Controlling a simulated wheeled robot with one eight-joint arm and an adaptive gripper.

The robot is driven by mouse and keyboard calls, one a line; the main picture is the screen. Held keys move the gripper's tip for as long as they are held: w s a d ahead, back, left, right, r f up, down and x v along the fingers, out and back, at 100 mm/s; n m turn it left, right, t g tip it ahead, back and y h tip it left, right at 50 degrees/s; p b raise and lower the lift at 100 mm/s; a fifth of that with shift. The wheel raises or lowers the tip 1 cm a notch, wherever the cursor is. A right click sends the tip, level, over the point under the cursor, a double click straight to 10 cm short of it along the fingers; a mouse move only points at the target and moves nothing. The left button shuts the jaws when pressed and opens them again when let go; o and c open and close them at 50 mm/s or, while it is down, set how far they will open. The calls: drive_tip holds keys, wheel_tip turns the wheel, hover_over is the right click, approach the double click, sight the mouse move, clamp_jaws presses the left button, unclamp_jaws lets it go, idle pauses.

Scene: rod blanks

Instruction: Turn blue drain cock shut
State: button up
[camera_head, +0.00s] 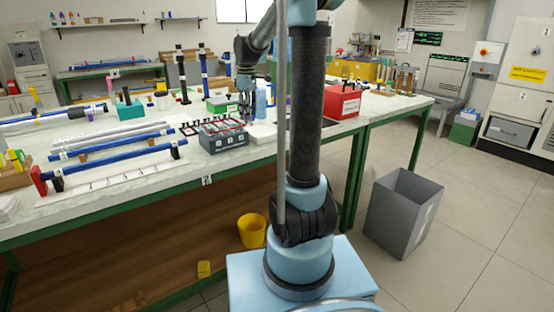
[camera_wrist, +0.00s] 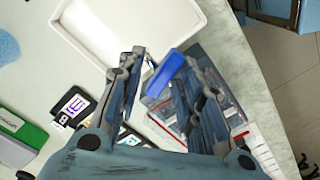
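The blue drain cock (camera_wrist: 165,72) shows in the wrist view as a slanted blue bar at the near edge of a white tray (camera_wrist: 84,45). My gripper (camera_wrist: 164,54) has its fingers apart, one on each side of the blue bar. I see a gap on the left side; contact on the right side I cannot tell. In the head view my gripper (camera_head: 246,114) points down over the bench behind the grey compartment box. The cock is too small or hidden to make out there.
The grey compartment box (camera_head: 224,136) stands close to my gripper, with a blue bottle (camera_head: 260,104) just right of it. A green box (camera_head: 222,103) is behind. A red box (camera_head: 342,101) stands further right. Racks with blue rods (camera_head: 112,168) lie on the left bench.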

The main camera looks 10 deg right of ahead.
drive_tip(key=n, duration=0.5)
drive_tip(key=shift+w+d+n, duration=0.1)
drive_tip(key=shift+w+n, duration=0.2)
drive_tip(key=shift+n, duration=0.1)
drive_tip(key=n, duration=0.4)
drive_tip(key=shift+w, duration=0.2)
drive_tip(key=shift+r+n, duration=0.15)
drive_tip(key=shift+n, duration=0.25)
wheel_tip(320, 180, up, 17)
drive_tip(key=s+d+f+m+t, duration=0.1)
drive_tip(key=s+d+f+m, duration=0.1)
drive_tip(key=s+f+m, duration=0.7)
drive_tip(key=s+d+f+m, duration=0.3)
drive_tip(key=s+f+m, duration=0.6)
drive_tip(key=s+f, duration=0.6)
drive_tip(key=s, duration=0.6)
drive_tip(key=shift+t, duration=0.4)
drive_tip(key=shift+d, duration=0.1)
